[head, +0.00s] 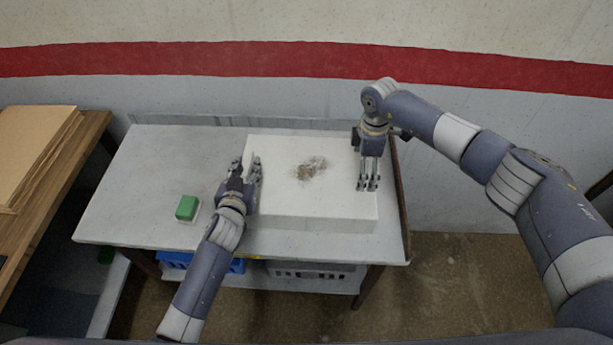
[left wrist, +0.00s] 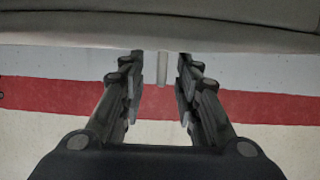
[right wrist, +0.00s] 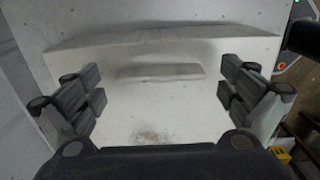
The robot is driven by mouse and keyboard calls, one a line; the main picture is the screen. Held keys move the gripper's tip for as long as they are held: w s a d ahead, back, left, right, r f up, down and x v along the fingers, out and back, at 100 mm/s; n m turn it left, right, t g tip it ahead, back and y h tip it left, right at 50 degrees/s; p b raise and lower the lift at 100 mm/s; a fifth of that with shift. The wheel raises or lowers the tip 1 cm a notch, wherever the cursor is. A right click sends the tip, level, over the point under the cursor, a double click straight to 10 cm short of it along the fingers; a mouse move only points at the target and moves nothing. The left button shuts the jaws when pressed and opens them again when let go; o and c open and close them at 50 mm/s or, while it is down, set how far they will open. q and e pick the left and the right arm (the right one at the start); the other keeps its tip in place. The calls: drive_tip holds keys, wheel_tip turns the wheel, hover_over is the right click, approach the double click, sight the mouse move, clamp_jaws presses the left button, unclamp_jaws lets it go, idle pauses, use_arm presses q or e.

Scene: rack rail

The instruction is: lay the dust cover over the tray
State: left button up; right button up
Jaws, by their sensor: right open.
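A white, box-shaped piece (head: 330,205) with a flat top and a brownish patch (head: 310,168) stands on the table. It looks like the dust cover; no separate tray shows, and what is under it is hidden. My left gripper (head: 246,170) is at its left edge, fingers apart; a narrow pale strip (left wrist: 162,80) shows between them in the left wrist view, and contact cannot be told. My right gripper (head: 368,186) is open over the right part of the white top. In the right wrist view the white piece (right wrist: 150,105) shows between the spread fingers.
A green block (head: 187,207) with a pale base lies on the grey-white table (head: 135,215), left of my left gripper. Blue (head: 177,260) and grey (head: 310,270) crates sit below. A wooden bench (head: 65,160) with cardboard sheets (head: 35,145) stands at the left. A wall is behind.

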use_arm(q)
drive_tip(key=c, duration=0.6)
use_arm(e)
drive_tip(key=c, duration=0.7)
use_arm(q)
clamp_jaws()
use_arm(e)
drive_tip(key=c, duration=0.7)
use_arm(q)
drive_tip(key=shift+r, duration=0.15)
use_arm(e)
drive_tip(key=shift+o, duration=0.2)
drive_tip(key=shift+r, duration=0.1)
use_arm(q)
drive_tip(key=shift+r+p, duration=0.75)
drive_tip(key=shift+p, duration=0.1)
use_arm(e)
drive_tip(key=shift+r, duration=0.75)
use_arm(q)
wheel_tip(320, 180, up, 3)
drive_tip(key=p, duration=0.3)
drive_tip(key=shift+r, duration=0.2)
use_arm(e)
wheel_tip(320, 180, up, 4)
drive_tip(key=shift+f, duration=0.35)
